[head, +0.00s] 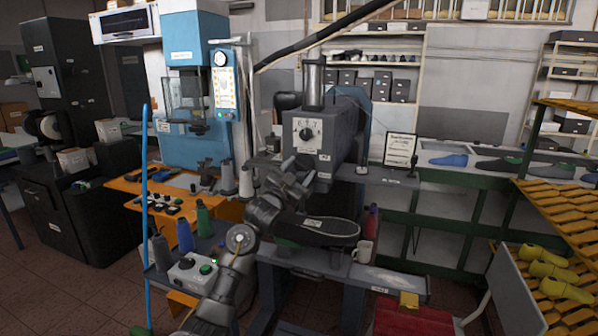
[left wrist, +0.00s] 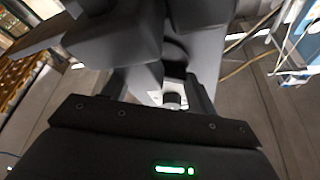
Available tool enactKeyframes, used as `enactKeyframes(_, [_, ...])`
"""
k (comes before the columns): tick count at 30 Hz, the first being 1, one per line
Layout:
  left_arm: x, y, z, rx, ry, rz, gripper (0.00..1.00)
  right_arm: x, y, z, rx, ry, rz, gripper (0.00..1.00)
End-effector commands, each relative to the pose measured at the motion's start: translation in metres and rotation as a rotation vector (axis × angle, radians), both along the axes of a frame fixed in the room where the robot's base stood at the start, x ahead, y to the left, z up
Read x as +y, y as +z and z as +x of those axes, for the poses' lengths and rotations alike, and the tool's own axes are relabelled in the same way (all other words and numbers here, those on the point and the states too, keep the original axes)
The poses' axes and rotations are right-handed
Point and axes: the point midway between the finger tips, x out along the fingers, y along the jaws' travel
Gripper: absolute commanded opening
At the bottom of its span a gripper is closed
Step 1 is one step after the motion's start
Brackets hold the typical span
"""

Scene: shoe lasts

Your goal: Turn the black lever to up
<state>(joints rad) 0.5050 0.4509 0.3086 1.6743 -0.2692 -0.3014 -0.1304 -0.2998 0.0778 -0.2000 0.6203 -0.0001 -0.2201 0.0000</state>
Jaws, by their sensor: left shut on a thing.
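My left gripper (head: 292,168) is at the front of the grey machine (head: 340,130), just below its pale dial plate with a dark round knob (head: 306,133). The jaws are shut on a dark part that I take to be the black lever; the gripper hides most of it in the head view, so its exact angle cannot be read. In the left wrist view the two dark fingers (left wrist: 178,80) close around it, and a small pale and dark cylindrical part shows between them. My right gripper is not in view.
Bottles (head: 185,235) and a control box (head: 192,271) stand left of my arm. A blue press (head: 190,80) stands behind at left.

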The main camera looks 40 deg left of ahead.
Motion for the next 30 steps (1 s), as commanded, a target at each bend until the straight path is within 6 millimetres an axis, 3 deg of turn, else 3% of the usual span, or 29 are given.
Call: enactKeyframes(30, [-0.007, 0.001, 0.003, -0.298, -0.003, -0.851, 0.35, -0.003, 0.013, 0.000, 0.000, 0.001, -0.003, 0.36])
